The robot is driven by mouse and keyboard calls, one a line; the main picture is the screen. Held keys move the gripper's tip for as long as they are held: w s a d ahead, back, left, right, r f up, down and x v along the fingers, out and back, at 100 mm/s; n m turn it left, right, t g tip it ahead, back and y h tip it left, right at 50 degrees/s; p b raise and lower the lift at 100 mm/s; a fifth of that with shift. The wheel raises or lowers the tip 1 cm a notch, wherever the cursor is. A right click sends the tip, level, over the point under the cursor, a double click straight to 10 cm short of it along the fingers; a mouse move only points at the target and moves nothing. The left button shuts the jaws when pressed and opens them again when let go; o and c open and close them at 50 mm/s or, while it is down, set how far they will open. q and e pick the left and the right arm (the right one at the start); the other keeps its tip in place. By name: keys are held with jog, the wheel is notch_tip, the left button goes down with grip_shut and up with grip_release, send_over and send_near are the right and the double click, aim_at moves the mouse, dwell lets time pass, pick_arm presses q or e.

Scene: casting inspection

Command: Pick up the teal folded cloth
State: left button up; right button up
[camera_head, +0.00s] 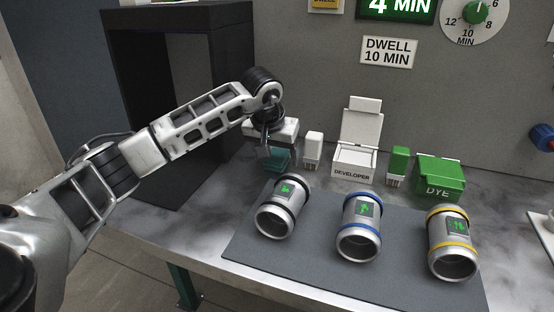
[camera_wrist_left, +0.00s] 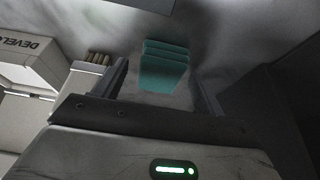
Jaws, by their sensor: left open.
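The teal folded cloth (camera_head: 275,161) lies on the bench behind the cylinder with black bands, left of a small white brush. In the left wrist view the cloth (camera_wrist_left: 164,68) shows as a small stack of folded layers between the two fingers. My left gripper (camera_head: 277,151) points down over the cloth and hides part of it. It is open, with one finger on each side of the cloth in the left wrist view (camera_wrist_left: 160,82). I cannot tell whether the fingers touch it. My right gripper is not in view.
A white brush (camera_head: 313,150) and a white developer box (camera_head: 355,160) stand right of the cloth. A green brush (camera_head: 398,163) and a green dye box (camera_head: 440,178) are farther right. Three metal cylinders lie on a grey mat (camera_head: 312,258) in front. A black booth (camera_head: 190,20) stands left.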

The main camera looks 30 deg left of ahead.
pick_arm(q)
jog(key=c, duration=1.1)
jog(key=shift+o, duration=0.2)
jog(key=shift+r, duration=0.1)
